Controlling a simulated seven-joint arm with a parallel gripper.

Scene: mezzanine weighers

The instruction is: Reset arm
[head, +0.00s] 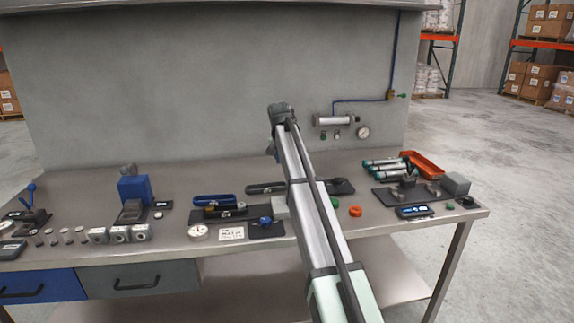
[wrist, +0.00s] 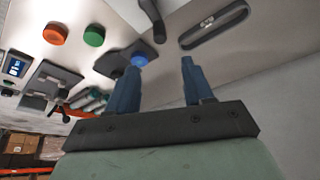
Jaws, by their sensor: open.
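My arm reaches up over the workbench (head: 375,227) in the head view, its far end in front of the grey back panel. The gripper itself is largely hidden behind the arm there. In the wrist view my gripper (wrist: 158,80) shows two blue fingers standing well apart, with nothing between them. It is open and empty, above the bench and touching nothing that I can see.
An orange tray (head: 427,165) and teal-ended cylinders (head: 383,168) lie at the bench's right. An orange cap (head: 355,211) lies right of my arm. A blue block (head: 136,189) and several metal pieces stand at left. A gauge (head: 363,132) is on the back panel.

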